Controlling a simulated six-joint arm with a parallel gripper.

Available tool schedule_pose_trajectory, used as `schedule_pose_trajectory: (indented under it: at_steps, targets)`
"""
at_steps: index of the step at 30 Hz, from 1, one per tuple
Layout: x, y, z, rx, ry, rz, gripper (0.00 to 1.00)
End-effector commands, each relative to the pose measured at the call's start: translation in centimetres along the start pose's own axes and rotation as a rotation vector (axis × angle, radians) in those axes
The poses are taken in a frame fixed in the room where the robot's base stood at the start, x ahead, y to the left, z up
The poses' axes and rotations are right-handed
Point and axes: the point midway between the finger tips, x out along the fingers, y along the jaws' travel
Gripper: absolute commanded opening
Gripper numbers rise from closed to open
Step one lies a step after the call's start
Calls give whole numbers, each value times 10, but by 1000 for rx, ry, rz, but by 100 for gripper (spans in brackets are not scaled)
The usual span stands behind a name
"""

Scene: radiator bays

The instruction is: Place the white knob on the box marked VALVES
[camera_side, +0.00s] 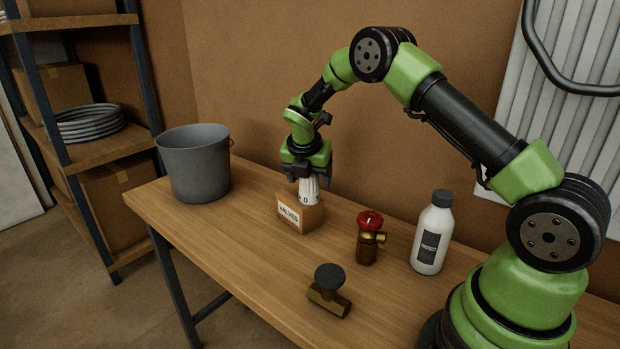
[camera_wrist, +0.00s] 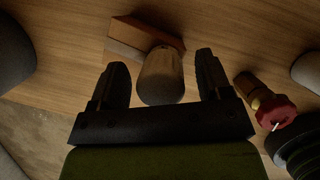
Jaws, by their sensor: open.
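The white knob (camera_side: 309,190) stands upright on top of the box marked VALVES (camera_side: 290,215), which is a small brown box with a white label on the workbench. My gripper (camera_side: 307,178) is directly above the box, pointing down, with its fingers around the top of the knob. In the wrist view, the knob (camera_wrist: 160,77) sits between the two open fingers of my gripper (camera_wrist: 162,85), with a gap on each side.
A grey bucket (camera_side: 194,165) stands left on the bench (camera_side: 235,250).

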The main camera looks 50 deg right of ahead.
Motion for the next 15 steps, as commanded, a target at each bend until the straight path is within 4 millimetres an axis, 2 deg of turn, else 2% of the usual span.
schedule_pose_trajectory:
  at_steps: [9,15]
  targets:
    - [-67,1,0,0,-3,6,72]
    - [-102,1,0,-1,-2,3,72]
